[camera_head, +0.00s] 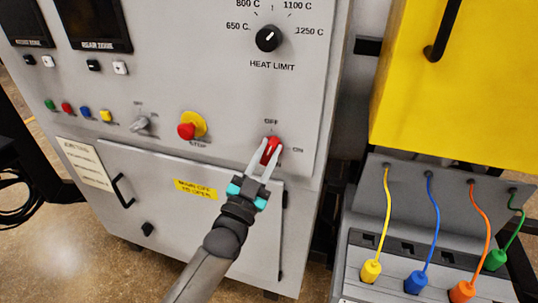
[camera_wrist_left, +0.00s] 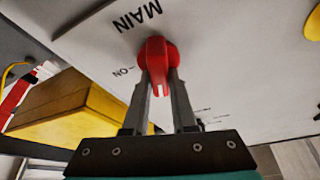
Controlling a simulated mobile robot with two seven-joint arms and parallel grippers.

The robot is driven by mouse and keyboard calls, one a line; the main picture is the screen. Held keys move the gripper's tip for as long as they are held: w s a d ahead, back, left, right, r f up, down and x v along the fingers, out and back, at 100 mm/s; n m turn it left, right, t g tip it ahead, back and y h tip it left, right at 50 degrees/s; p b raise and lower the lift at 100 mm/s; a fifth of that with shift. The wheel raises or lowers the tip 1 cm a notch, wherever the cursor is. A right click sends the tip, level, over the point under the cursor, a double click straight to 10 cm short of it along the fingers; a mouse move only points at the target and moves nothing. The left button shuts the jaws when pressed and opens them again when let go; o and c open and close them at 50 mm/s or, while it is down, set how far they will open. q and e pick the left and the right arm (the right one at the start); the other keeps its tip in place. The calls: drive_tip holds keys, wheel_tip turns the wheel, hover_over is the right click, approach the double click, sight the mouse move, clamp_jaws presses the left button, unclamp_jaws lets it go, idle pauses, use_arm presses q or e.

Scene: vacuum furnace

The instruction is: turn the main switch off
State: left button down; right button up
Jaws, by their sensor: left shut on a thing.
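The main switch is a red rotary knob (camera_head: 270,150) low on the right of the grey furnace panel, with OFF printed above it and ON to its right. My left gripper (camera_head: 264,162) reaches up from below, its two fingers closed on either side of the knob. In the left wrist view the red knob (camera_wrist_left: 158,62) sits between the fingertips (camera_wrist_left: 160,85), near the MAIN and ON lettering. A white mark shows on the handle's lower end there. The fingers partly cover the knob, and I cannot tell its exact setting. My right gripper is not in view.
A red stop button (camera_head: 187,131) on a yellow base and a grey selector (camera_head: 142,122) are left of the switch. The heat limit dial (camera_head: 267,38) is above. A yellow cabinet (camera_head: 450,90) and coloured cables with plugs (camera_head: 415,284) stand at right.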

use_arm(q)
drive_tip(key=n+y, duration=0.1)
drive_tip(key=n, duration=0.1)
drive_tip(key=n+t+y, duration=0.1)
drive_tip(key=n, duration=0.2)
drive_tip(key=shift+a+y, duration=0.1)
drive_tip(key=shift+y, duration=0.2)
drive_tip(key=shift+n, duration=0.5)
drive_tip(key=c, duration=0.7)
unclamp_jaws()
drive_tip(key=b+v, duration=0.1)
drive_tip(key=v, duration=1.4)
drive_tip(key=shift+s+f, duration=0.1)
drive_tip(key=shift+f, duration=0.1)
